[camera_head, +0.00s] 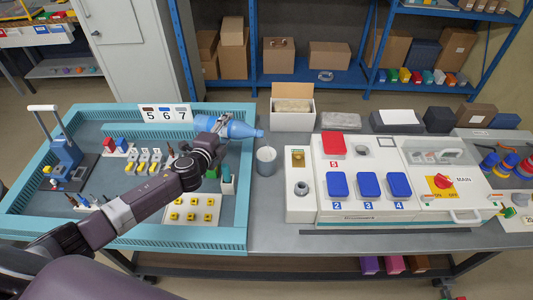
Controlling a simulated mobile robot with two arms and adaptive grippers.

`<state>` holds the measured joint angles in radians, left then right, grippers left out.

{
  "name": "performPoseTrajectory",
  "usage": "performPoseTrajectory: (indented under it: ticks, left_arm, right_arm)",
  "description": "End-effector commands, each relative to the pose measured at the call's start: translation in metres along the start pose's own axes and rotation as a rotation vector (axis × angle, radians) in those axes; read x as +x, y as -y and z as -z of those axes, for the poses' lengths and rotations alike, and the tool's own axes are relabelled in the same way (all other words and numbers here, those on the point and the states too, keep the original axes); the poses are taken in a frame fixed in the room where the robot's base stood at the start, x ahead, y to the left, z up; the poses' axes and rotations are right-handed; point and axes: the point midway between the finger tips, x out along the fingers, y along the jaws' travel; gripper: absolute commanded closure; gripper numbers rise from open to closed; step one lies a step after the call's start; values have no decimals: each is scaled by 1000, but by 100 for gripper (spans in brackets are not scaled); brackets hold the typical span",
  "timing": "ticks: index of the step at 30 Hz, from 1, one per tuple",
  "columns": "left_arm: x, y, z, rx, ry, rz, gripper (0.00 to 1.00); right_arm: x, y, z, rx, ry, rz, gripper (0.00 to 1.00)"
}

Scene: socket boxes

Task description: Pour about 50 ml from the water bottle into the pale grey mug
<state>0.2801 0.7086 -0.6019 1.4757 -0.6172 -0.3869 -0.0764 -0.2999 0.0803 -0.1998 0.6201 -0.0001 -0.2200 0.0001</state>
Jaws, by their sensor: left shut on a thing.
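The blue water bottle (239,128) lies tilted almost level in the head view, with its neck pointing right. My left gripper (222,127) is shut on the bottle near its base end and holds it above the right side of the teal tray. The pale grey mug (266,162) stands upright on the grey table just right of the tray. The bottle's mouth is near and above the mug's far rim. I cannot make out a stream of water or the level in the mug. My right gripper is not in view.
The teal-edged tray (150,239) holds several small parts and a 5-6-7 sign (165,114). Right of the mug is a white panel with blue covers (368,184) and a red cover (333,145).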

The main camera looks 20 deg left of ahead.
Motion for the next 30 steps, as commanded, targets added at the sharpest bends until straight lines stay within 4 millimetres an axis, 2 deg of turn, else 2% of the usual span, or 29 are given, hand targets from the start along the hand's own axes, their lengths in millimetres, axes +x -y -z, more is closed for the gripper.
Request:
performPoseTrajectory:
  ticks: [10, 30]
  left_arm:
    - [1, 2, -7, 5, 2, 2, 90]
    - [1, 2, -9, 15, 4, 1, 90]
  right_arm:
    - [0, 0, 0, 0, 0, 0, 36]
    - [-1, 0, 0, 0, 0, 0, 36]
